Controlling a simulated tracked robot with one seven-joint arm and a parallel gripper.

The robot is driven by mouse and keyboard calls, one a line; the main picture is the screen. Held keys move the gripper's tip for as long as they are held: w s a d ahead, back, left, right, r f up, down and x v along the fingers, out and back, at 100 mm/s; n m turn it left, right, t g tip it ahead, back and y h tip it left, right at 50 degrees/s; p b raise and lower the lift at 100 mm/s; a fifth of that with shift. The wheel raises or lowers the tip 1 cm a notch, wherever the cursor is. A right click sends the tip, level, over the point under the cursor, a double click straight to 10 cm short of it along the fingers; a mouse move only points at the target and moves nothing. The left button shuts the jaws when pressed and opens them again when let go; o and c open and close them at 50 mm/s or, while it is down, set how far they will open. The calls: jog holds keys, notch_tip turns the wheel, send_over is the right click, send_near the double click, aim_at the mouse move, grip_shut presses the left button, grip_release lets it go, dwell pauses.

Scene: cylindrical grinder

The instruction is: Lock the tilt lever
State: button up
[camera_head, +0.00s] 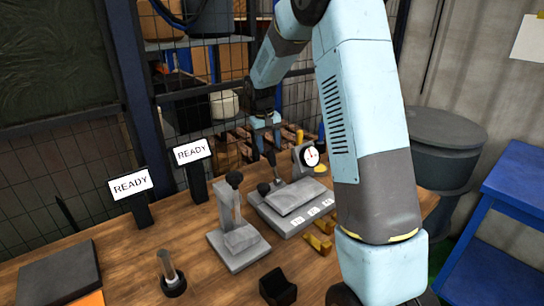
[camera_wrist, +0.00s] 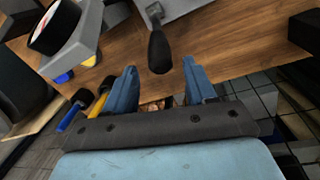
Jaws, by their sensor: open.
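A lever with a black grip (camera_wrist: 158,50) and a grey metal arm shows in the wrist view, joined to a light grey block at the top edge. I take it to be the tilt lever. My gripper (camera_wrist: 160,78) is open, with a blue finger on each side below the grip. The grip's rounded end lies near the gap between the fingertips; I cannot tell how far apart they are in depth. In the head view my gripper (camera_head: 266,128) points down behind the grey fixture (camera_head: 291,198) on the wooden bench. The lever there is small and hard to make out.
Two READY signs (camera_head: 130,184) (camera_head: 192,152) stand at the back left.

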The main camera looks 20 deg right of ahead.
aim_at(271, 155)
jog(key=shift+d+f, duration=0.2)
jog(key=shift+f, duration=1.15)
jog(key=shift+d+f, duration=0.15)
jog(key=shift+f, duration=1.15)
